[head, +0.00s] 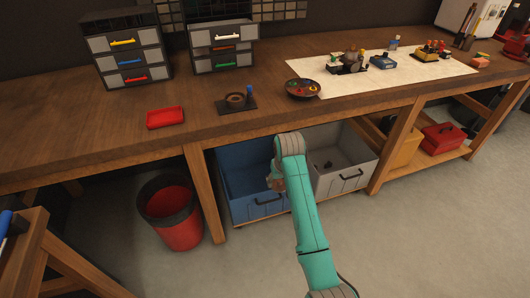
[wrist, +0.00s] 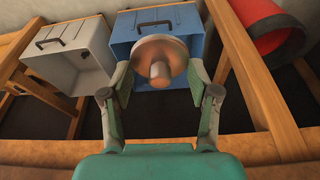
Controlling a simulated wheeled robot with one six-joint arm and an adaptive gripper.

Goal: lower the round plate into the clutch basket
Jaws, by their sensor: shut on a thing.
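A round copper-coloured plate (wrist: 148,50) with a central stub facing the camera sits between the fingertips of my gripper (wrist: 157,73) in the wrist view. My gripper is shut on it. In the head view my gripper (head: 275,183) is below the bench's front edge, in front of the blue bin, and my own arm mostly hides it; I cannot make out the plate there. A small round holder on a dark base with a blue upright (head: 237,99), which looks like the clutch basket, stands on the bench, above and left of my gripper in the picture. Its inside is too small to tell.
The wooden bench (head: 190,115) has its front edge above my gripper. A red tray (head: 165,117) and a bowl of coloured parts (head: 303,89) flank the holder. Below are a blue bin (head: 240,182), a grey bin (head: 345,175) and a red bucket (head: 172,215).

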